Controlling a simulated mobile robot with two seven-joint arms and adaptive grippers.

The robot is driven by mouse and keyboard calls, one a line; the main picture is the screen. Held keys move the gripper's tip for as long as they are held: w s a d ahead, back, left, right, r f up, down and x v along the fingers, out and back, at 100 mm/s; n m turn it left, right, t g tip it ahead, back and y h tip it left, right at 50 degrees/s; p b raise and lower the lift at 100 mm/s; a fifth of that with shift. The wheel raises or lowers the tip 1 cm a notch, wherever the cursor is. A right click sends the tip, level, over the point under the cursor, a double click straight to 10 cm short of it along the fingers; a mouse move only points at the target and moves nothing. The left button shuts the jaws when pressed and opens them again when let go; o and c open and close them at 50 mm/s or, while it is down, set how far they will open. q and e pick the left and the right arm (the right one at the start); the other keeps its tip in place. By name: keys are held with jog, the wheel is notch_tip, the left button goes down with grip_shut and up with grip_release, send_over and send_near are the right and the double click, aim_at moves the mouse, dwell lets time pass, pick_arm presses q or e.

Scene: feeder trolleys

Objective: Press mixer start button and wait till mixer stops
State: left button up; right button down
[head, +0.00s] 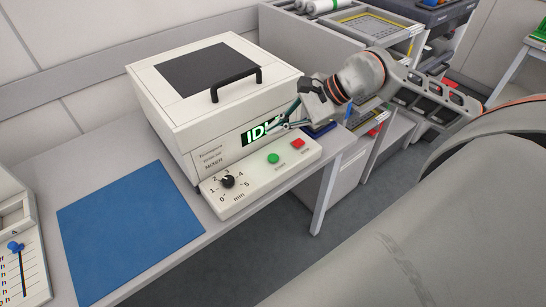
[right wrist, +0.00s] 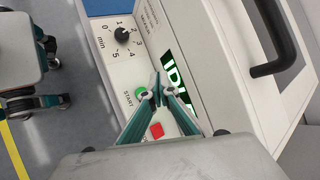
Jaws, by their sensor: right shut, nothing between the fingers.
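The mixer (head: 215,105) is a cream box with a closed lid, a dark lid panel and a black handle, standing on a grey table. Its green display (head: 258,133) reads "IDLE", partly covered by my gripper in the head view. On its front panel are a green start button (head: 273,158), a red stop button (head: 296,143) and a black timer knob (head: 227,181). My right gripper (head: 279,126) is shut and empty, close to the panel. In the right wrist view its fingertips (right wrist: 157,88) overlap the edge of the green start button (right wrist: 141,94); contact cannot be told. My left gripper is not in view.
A blue mat (head: 128,232) lies on the table left of the mixer. A box with a blue slider (head: 15,247) is at the left edge. Shelves with trays (head: 370,27) stand behind at the right. Grey floor is open before the table.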

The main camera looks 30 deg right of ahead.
aim_at(276, 158)
notch_tip(276, 158, down, 7)
jog(key=b, duration=0.3)
jog(key=shift+f, duration=0.2)
jog(key=shift+r, duration=0.1)
dwell(1.0)
jog(key=shift+f+b, duration=0.5)
dwell(0.5)
